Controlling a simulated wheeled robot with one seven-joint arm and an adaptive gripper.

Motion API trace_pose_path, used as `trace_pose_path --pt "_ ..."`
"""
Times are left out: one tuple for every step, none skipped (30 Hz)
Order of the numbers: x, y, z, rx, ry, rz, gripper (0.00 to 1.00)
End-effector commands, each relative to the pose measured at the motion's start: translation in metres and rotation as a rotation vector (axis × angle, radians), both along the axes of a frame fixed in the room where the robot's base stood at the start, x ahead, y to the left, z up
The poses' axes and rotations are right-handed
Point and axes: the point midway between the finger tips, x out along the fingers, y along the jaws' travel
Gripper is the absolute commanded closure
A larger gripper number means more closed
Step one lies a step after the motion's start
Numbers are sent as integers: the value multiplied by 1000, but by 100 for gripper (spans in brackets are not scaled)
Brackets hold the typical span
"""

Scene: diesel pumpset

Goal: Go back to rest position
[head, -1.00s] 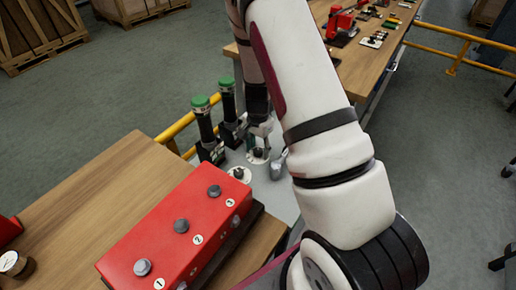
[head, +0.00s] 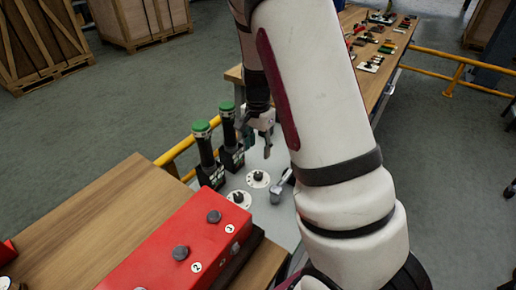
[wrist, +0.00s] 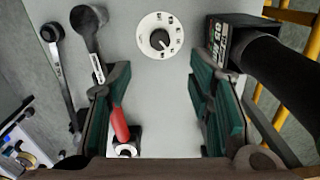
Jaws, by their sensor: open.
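My gripper (head: 257,140) is open and empty above the grey panel (head: 262,203), just right of two black posts with green tops. It also shows in the wrist view (wrist: 161,105), with its green-lined fingers spread apart. A white dial with a black knob (wrist: 160,39) lies beyond the fingertips, and nothing is between them. In the head view that dial (head: 258,178) sits below the gripper, and a second dial (head: 239,198) lies nearer. My upper arm covers the right part of the panel.
The green-topped posts (head: 204,155) (head: 229,138) stand close to my gripper. A grey lever (head: 281,185) is right of the dials. A red box with buttons (head: 185,245) sits on the wooden table (head: 100,215). Yellow rails (head: 178,148) run behind. Another bench (head: 378,62) is at the back.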

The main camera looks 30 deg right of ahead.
Motion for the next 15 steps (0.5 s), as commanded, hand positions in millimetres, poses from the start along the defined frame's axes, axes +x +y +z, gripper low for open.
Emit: trace_pose_path --pt "0 0 0 0 0 0 53" --pt "0 0 0 0 0 0 53" --pt "0 0 0 0 0 0 53" --pt "0 0 0 0 0 0 53" --pt "0 0 0 0 0 0 53" --pt "0 0 0 0 0 0 53" --pt "0 0 0 0 0 0 53" --pt "0 0 0 0 0 0 53" --pt "0 0 0 0 0 0 53" --pt "0 0 0 0 0 0 53" --pt "0 0 0 0 0 0 53" --pt "0 1 3 2 -4 7 53" --pt "0 4 7 5 -11 17 53" --pt "-1 6 13 10 -16 30 53" --pt "-3 11 22 17 -26 53 53"
